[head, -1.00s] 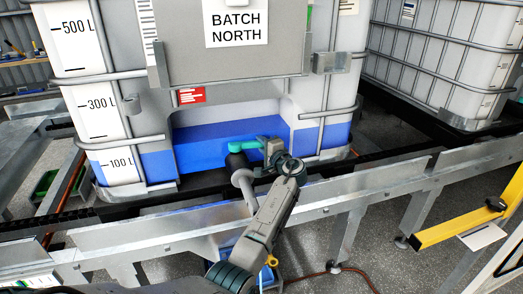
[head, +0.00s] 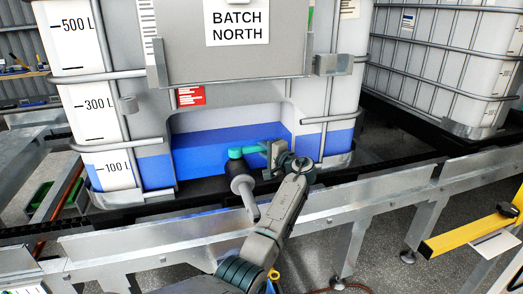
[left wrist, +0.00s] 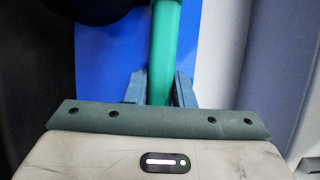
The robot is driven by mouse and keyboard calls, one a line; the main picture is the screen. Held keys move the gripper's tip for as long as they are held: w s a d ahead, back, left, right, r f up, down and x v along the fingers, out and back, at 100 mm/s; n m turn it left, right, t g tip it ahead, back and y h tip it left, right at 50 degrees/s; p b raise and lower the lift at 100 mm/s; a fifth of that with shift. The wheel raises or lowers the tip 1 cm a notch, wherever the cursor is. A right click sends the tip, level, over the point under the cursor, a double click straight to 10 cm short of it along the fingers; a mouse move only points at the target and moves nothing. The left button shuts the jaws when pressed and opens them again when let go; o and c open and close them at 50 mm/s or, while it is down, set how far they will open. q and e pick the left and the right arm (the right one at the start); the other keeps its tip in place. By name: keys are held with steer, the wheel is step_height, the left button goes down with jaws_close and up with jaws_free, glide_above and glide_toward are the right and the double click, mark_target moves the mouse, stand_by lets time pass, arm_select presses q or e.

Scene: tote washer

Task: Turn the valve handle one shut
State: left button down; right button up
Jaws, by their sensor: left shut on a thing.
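The valve handle one (head: 250,150) is a teal lever on top of a dark valve body (head: 238,170) at the tank's lower front. In the head view the lever points right, roughly level across the tank's face. My left gripper (head: 268,149) is at the lever's right end. In the left wrist view the teal handle (left wrist: 163,45) runs straight away between the two blue-grey fingers of the gripper (left wrist: 160,90), which are shut on it. The handle's tip is hidden between the fingers. My right gripper is in neither view.
A caged white tank with blue liquid and a "BATCH NORTH" sign (head: 238,22) stands behind the valve. A grey outlet pipe (head: 248,205) juts forward below it. A metal rail (head: 360,200) crosses in front, under my arm. A yellow bar (head: 465,236) is at right.

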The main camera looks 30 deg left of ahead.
arm_select(q)
steer(key=c, duration=1.2)
jaws_free()
steer(key=shift+c, duration=0.2)
steer(key=v, duration=1)
steer(key=shift+d+b, duration=0.35)
steer(key=shift+b, duration=0.05)
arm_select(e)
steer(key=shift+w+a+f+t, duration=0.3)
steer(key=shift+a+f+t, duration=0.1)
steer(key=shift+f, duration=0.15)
arm_select(q)
steer(key=shift+s, duration=0.1)
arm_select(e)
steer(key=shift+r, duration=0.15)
arm_select(q)
steer(key=shift+f, duration=0.1)
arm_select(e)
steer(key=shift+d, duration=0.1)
